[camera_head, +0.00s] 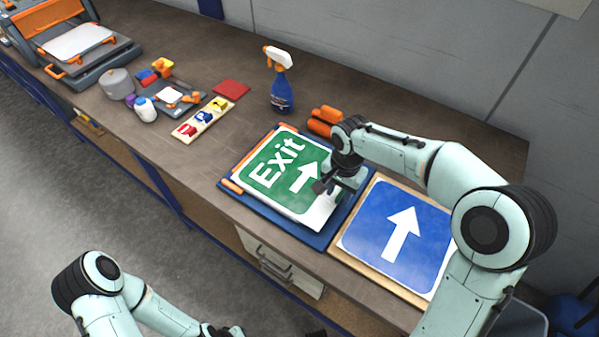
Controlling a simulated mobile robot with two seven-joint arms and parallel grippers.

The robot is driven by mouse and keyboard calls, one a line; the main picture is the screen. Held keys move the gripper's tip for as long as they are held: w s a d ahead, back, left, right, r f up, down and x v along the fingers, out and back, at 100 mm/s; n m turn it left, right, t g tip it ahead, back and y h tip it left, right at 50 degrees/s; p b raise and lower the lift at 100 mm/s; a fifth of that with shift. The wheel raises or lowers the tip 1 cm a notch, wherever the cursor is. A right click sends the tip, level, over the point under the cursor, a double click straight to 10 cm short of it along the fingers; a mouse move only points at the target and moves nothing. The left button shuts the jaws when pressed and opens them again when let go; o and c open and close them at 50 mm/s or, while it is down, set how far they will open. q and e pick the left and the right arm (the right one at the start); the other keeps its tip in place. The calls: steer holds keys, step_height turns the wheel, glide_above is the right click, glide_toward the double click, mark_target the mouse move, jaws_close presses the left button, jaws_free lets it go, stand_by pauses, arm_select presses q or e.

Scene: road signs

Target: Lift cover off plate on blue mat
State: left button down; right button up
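A green Exit plate (272,174) with a white arrow lies on the blue mat (319,239) on the bench. White material shows along the plate's lower right edge; I cannot tell whether this is a separate cover. My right gripper (327,187) is over the plate's right side, pointing down and close to its surface. Its fingertips are small and dark, so I cannot tell whether they are open or shut on anything. It hides part of the plate's right edge. My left gripper (224,331) is partly in view at the bottom edge, low and away from the plate; its fingers are unclear.
A blue arrow sign (398,232) on a wooden board lies right of the mat. A sample strip (203,119), a red pad (231,89) and small tools are to the left. Bare bench lies left of the mat.

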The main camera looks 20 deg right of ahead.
steer(key=shift+f, duration=0.7)
jaws_close()
steer(key=shift+r, duration=0.1)
